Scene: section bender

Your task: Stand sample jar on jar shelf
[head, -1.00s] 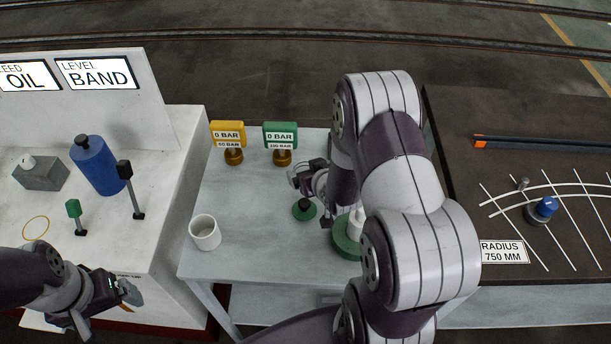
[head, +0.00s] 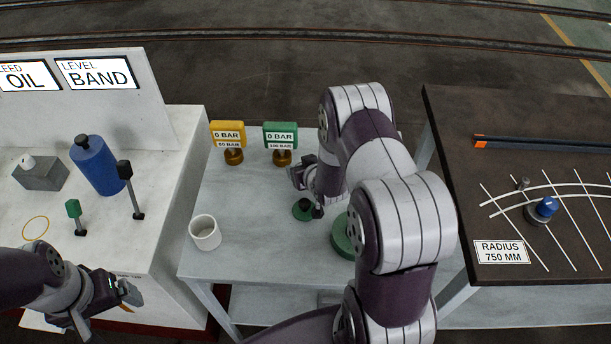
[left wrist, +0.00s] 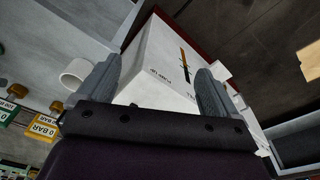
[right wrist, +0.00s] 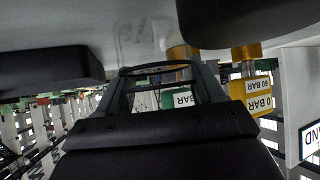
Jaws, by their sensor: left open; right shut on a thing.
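My right gripper (right wrist: 158,80) is shut, with a clear, faintly outlined form (right wrist: 145,38) at its fingertips in the right wrist view; it looks like the glass sample jar. In the head view the right gripper (head: 305,180) is above the grey table, near a small green disc with a black knob (head: 303,208); the jar cannot be made out there. My left gripper (head: 128,292) is open and empty at the front of the white cabinet; its spread fingers show in the left wrist view (left wrist: 150,85). I cannot identify the jar shelf.
A white cup (head: 205,233) stands on the grey table (head: 245,245). Yellow (head: 228,134) and green (head: 281,135) gauges stand at the back. A larger green disc (head: 344,240) is partly behind my right arm. A blue can (head: 97,165) is on the white cabinet.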

